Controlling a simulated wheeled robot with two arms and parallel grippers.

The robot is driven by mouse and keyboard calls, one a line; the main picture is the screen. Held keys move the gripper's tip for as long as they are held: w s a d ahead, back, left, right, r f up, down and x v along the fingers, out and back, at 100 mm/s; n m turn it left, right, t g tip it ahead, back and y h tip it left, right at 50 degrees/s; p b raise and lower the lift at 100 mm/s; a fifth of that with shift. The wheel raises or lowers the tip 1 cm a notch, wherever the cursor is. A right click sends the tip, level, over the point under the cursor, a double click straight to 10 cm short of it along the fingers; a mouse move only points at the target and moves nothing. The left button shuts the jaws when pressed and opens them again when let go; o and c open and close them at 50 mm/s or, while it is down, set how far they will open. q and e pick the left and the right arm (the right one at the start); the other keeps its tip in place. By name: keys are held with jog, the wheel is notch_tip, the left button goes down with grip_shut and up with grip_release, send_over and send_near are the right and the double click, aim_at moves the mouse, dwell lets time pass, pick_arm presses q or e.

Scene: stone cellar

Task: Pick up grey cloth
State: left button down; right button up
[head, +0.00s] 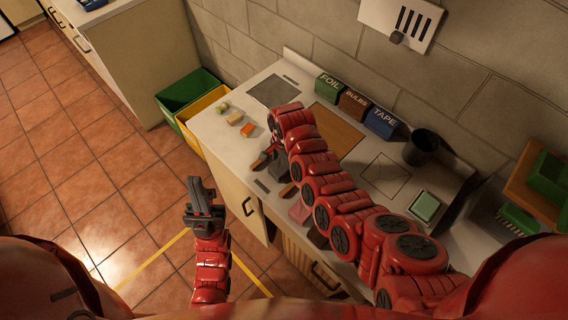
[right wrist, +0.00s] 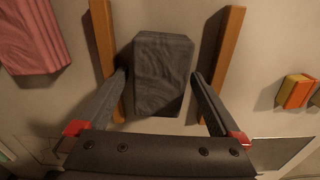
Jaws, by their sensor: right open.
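The grey cloth (right wrist: 163,70) is a folded, block-like bundle lying on the pale counter in the right wrist view. My right gripper (right wrist: 159,82) is open, with one finger on each side of the cloth's near part. A small gap shows at the right finger; whether the left finger touches is unclear. In the head view my right gripper (head: 278,166) is low over the counter's front part, and its arm and hand largely hide the cloth there. My left gripper (head: 203,205) is raised over the floor, away from the counter, apparently empty; its jaw opening is unclear.
Wooden strips (right wrist: 106,55) and (right wrist: 229,60) flank the cloth closely. A pink cloth (right wrist: 32,35) lies to the left, and a yellow-orange block (right wrist: 296,91) to the right. Labelled boxes (head: 353,104) line the wall. Green (head: 186,90) and yellow (head: 202,108) bins stand beyond the counter's end.

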jog(key=shift+f, duration=0.15)
jog(key=c, duration=1.3)
jog(key=shift+o, duration=0.2)
